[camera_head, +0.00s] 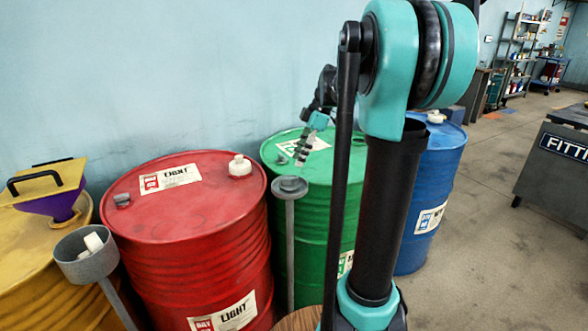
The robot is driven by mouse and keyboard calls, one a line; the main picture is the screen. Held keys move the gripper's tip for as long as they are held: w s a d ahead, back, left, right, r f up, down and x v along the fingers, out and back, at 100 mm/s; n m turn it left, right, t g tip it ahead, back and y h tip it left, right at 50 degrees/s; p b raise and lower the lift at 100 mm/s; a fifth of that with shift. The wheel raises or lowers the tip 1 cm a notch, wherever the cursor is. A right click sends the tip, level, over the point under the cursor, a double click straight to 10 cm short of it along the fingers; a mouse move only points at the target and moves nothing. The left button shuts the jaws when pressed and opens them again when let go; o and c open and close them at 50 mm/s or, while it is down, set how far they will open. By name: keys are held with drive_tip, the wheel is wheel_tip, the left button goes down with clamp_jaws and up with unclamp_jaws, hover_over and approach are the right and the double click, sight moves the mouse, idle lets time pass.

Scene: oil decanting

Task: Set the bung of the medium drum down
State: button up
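The red drum (200,218) has a label reading LIGHT. The green drum (312,215) is partly hidden by my arm, and its labels are hard to read. The blue drum (440,165) stands behind my arm, its label too small to read surely. I cannot tell from the labels which is the medium drum. My gripper (302,160) points down over the green drum's lid, small and far off; I cannot tell whether it holds a bung. A small grey dish (291,195) on a post stands before the green drum, with a grey lump on it.
A yellow drum (45,265) at left carries a purple funnel (58,204) with a yellow lid (42,180). A grey cup (86,264) on a stand holds white pieces. White caps sit on the red (239,166) and blue (436,116) drums. Open floor (490,220) lies at right.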

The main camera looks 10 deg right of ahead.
drive_tip(key=v, duration=0.5)
drive_tip(key=s+a+f+m+t+h, duration=0.1)
drive_tip(key=s+f+m+t+h, duration=0.3)
drive_tip(key=s+f+m, duration=1.3)
drive_tip(key=s+f, duration=0.5)
drive_tip(key=f, duration=0.3)
drive_tip(key=shift+f+m+h, duration=0.15)
drive_tip(key=shift+m+h, duration=0.15)
drive_tip(key=shift+a, duration=0.15)
